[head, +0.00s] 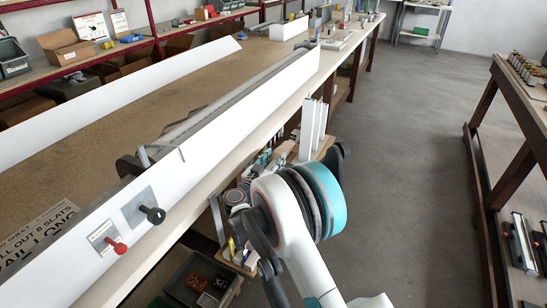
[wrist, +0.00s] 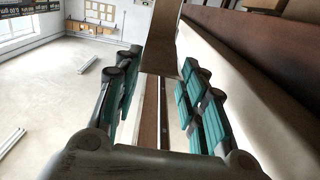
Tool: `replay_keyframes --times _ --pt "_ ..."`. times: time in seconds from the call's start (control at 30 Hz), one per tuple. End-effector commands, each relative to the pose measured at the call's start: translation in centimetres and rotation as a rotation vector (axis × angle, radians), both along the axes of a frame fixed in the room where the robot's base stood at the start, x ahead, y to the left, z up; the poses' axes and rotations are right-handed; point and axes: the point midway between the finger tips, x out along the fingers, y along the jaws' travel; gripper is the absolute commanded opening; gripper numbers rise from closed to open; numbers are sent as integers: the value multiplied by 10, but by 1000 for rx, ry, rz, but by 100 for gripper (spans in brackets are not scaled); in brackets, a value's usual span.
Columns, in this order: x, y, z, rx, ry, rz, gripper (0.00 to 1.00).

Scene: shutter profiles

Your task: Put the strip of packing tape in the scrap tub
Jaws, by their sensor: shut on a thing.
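My gripper (wrist: 159,62) shows in the wrist view, with a teal-padded finger on each side. A flat tan-brown strip, which looks like the packing tape (wrist: 163,35), runs between the fingertips toward the top edge of the picture. My gripper is shut on it. In the head view my arm hides the fingertips, and I cannot make out the strip there. A dark grey tub (head: 231,294) with reddish-brown bits and a pale piece inside stands low under the bench at the bottom. I cannot read a label that tells whether it is the scrap tub.
The long bench (head: 183,240) with white rails (head: 225,110) runs away up the picture, close to my arm. White profiles (head: 313,122) stand upright beside it. Another bench (head: 525,95) stands at the right. The grey floor (head: 410,150) between them is clear.

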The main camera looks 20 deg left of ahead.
Motion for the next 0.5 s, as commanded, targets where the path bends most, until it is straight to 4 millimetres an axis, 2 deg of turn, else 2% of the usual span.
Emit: replay_keyframes --times 0.5 --pt "0 0 -48 0 0 0 29"
